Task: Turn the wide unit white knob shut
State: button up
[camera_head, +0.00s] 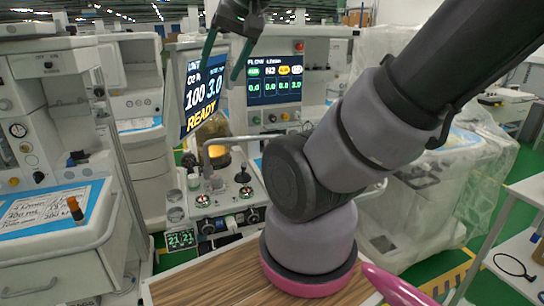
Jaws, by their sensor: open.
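The unit in the middle (317,50) carries two screens. One is a tilted screen (204,92) reading READY, the other a flow screen (274,79). On its lower front is a row of knobs; a pale, whitish knob (231,223) sits between two dark ones. Small pale knobs also show under the flow screen. I cannot tell which is the white knob of the task, nor how far it is turned. My gripper (222,70) is open and empty, fingers downward, high in front of the screens and apart from the knobs.
A wooden top (215,275) lies in front. A grey cart (60,250) with a blue-edged sheet and an orange-capped vial stands at left. A plastic-draped unit (430,190) stands at right, beside a white table (530,190). A curved metal tube (222,140) rises above the middle unit's shelf.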

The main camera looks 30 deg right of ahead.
aim_at(298, 114)
jog(key=i+l+z, duration=0.1)
jog(key=l+z, duration=0.35)
jog(key=i+l+z, duration=0.15)
jog(key=z, duration=0.3)
